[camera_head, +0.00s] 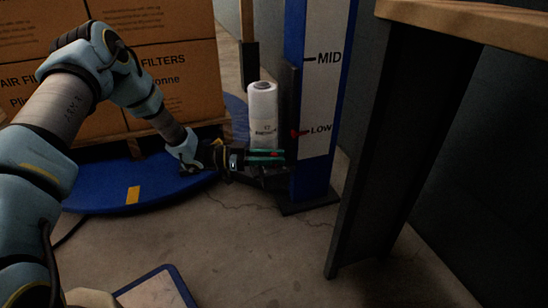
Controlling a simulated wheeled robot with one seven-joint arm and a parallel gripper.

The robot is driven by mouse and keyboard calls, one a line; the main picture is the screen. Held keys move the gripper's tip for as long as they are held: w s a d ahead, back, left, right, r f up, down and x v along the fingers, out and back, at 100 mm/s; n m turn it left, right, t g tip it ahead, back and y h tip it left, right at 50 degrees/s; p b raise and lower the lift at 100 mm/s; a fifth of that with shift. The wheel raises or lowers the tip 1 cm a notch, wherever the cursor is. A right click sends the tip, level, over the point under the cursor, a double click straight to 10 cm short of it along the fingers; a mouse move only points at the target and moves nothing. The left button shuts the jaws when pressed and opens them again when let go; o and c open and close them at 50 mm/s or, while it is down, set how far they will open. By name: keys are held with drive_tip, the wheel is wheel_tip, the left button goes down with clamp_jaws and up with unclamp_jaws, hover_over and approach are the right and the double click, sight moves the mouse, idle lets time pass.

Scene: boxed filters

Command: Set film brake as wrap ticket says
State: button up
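A blue mast (318,178) carries a white scale strip (322,92) marked MID above and LOW below. A small red pointer (296,133) sits level with the LOW mark. A white film roll (263,112) stands upright just left of the mast. My gripper (268,157) reaches in from the left, below the roll and beside the mast's lower part. Its teal fingers point right, with a small red spot by the tips; whether they are open or hold something is too dark and small to tell. No readable wrap ticket is in view.
A wooden-topped table (470,22) with a dark leg stands at right. A blue-edged pale panel (157,290) is at bottom. The middle floor is clear.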

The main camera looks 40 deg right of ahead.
clamp_jaws()
drive_tip(key=shift+r+n+t+h+p, duration=0.15)
drive_tip(key=shift+n+t+h+p, duration=0.2)
drive_tip(key=shift+p, duration=0.25)
drive_tip(key=shift+r+n+t+h+p, duration=0.1)
drive_tip(key=shift+n+t+h+p, duration=0.3)
drive_tip(key=shift+t+p, duration=0.4)
drive_tip(key=shift+a+n+t+h+p, duration=0.1)
drive_tip(key=shift+n+t+h+p, duration=0.45)
drive_tip(key=shift+n+t+p, duration=0.45)
drive_tip(key=n+t+h+p, duration=0.1)
drive_tip(key=n+t+p, duration=0.1)
drive_tip(key=t+p, duration=0.1)
drive_tip(key=shift+n+t, duration=0.35)
drive_tip(key=shift+t, duration=0.4)
drive_tip(key=shift+f+n+t+p, duration=0.15)
drive_tip(key=shift+n+t+p, duration=0.5)
drive_tip(key=shift+t, duration=0.4)
drive_tip(key=shift+f+n+t+p, duration=0.15)
drive_tip(key=shift+n+t+p, duration=0.5)
drive_tip(key=shift+t, duration=0.4)
drive_tip(key=shift+o, duration=1.6)
unclamp_jaws()
